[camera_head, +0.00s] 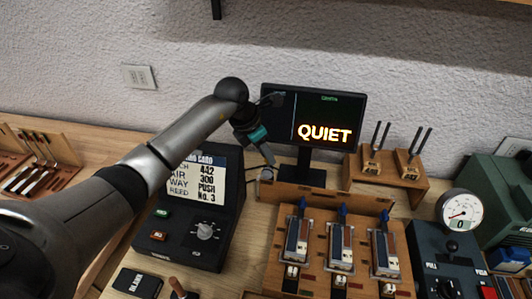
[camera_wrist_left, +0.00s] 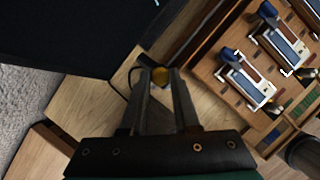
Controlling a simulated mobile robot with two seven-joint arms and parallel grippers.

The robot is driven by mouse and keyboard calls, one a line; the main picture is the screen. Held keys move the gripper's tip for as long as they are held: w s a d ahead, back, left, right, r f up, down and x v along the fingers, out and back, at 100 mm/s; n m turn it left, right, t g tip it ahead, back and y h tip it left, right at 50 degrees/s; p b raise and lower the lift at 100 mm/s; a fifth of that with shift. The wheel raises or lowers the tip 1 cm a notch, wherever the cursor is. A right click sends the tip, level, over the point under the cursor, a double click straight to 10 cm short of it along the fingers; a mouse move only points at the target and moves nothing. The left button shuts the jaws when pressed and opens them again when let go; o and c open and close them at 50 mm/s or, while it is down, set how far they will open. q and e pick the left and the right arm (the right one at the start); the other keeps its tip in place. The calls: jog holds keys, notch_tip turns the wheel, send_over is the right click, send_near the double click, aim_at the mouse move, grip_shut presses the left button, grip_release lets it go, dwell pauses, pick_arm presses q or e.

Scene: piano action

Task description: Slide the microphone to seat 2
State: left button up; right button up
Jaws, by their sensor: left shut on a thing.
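My left gripper (camera_head: 267,163) reaches down behind the left end of the wooden rack (camera_head: 325,196), left of the monitor stand. Three key-action units stand side by side in the rack, with the middle one (camera_head: 340,246) straight in front of the monitor. I cannot read any seat numbers. My right gripper is out of view.
The monitor (camera_head: 314,115) reads QUIET and stands close behind the gripper. A black control box (camera_head: 190,225) with a card and dial is left of the rack. Tuning forks on a wooden stand (camera_head: 390,175) and a round gauge (camera_head: 460,212) are at the right.

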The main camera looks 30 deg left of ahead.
pick_arm(q)
grip_shut()
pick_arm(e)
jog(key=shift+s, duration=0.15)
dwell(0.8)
